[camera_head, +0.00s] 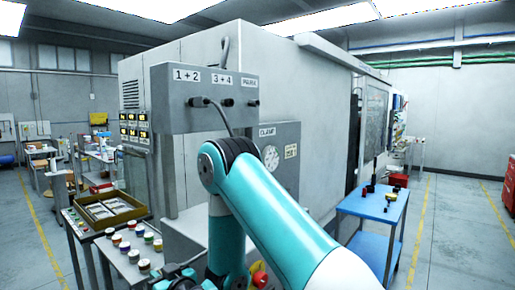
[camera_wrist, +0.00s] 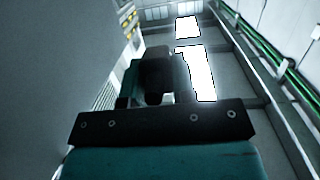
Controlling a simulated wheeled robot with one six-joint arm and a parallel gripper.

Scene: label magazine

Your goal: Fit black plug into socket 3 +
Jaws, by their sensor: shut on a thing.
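In the wrist view my gripper (camera_wrist: 152,80) is shut on a dark block (camera_wrist: 154,75). The picture is too dim to tell whether it is the black plug. The head view does not clearly show my gripper; my arm's links fill its lower middle. A grey panel box (camera_head: 172,118) carries the labels "1 + 2", "3 + 4" and "PARK". Dark round fittings show under "3 + 4" (camera_head: 227,102) and under "PARK" (camera_head: 252,103). I cannot make out a marked socket 3 +.
A blue table (camera_head: 365,205) with small dark and red items stands at the right. A brown tray (camera_head: 122,216) and several coloured-band jars (camera_head: 144,265) are at the lower left. A dial box marked "CLAMP" (camera_head: 285,140) is behind my arm. Floor is open at far right.

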